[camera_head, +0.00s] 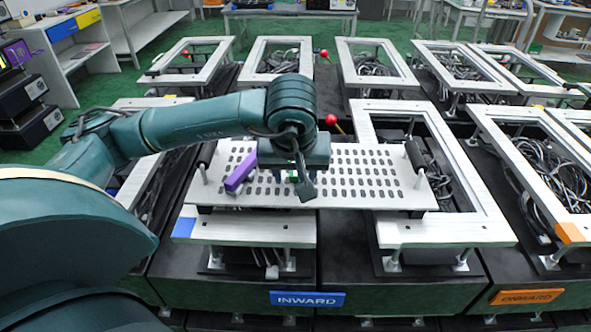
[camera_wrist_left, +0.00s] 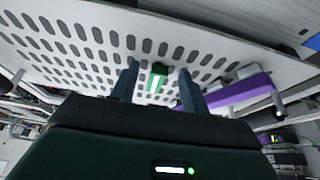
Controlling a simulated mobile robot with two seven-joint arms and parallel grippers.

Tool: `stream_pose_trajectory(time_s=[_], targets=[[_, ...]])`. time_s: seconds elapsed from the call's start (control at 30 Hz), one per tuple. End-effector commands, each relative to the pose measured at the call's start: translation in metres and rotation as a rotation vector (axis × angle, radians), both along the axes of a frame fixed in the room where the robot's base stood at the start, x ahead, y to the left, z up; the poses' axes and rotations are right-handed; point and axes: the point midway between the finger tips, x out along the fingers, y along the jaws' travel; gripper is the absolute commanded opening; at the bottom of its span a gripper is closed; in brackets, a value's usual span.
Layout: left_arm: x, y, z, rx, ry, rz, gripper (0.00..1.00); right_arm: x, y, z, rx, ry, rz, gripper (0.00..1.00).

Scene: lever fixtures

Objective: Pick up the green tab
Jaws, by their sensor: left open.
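The green tab (camera_head: 293,174) is small and sits on the white slotted plate (camera_head: 365,185), mostly covered by my left gripper in the head view. In the left wrist view the green tab (camera_wrist_left: 157,77) shows between the two fingers, with a gap on either side. My left gripper (camera_head: 291,183) is open above the plate, its fingers straddling the tab; it also shows in the left wrist view (camera_wrist_left: 158,88). I cannot tell how far the fingertips are from the plate. My right gripper is not in view.
A purple bar (camera_head: 240,172) lies on the plate just left of the gripper. Black rollers (camera_head: 415,155) stand at the plate's ends. A red-knobbed lever (camera_head: 332,120) rises behind it. White frames with cables surround the plate. A blue INWARD sign (camera_head: 307,299) is in front.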

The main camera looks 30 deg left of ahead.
Motion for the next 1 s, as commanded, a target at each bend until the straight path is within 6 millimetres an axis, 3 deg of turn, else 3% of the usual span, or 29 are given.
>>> stream_pose_trajectory(time_s=[0.13, 0.7, 1.0], targets=[[0.0000, 0.0000, 0.0001, 0.000, 0.000, 0.000, 0.45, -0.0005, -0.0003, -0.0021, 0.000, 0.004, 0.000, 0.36], [-0.0001, -0.0003, 0.0004, -0.001, 0.000, 0.000, 0.00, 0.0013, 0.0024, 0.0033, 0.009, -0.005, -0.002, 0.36], [0.0004, -0.0006, 0.0048, -0.001, -0.002, 0.000, 0.00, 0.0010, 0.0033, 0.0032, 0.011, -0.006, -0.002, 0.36]])
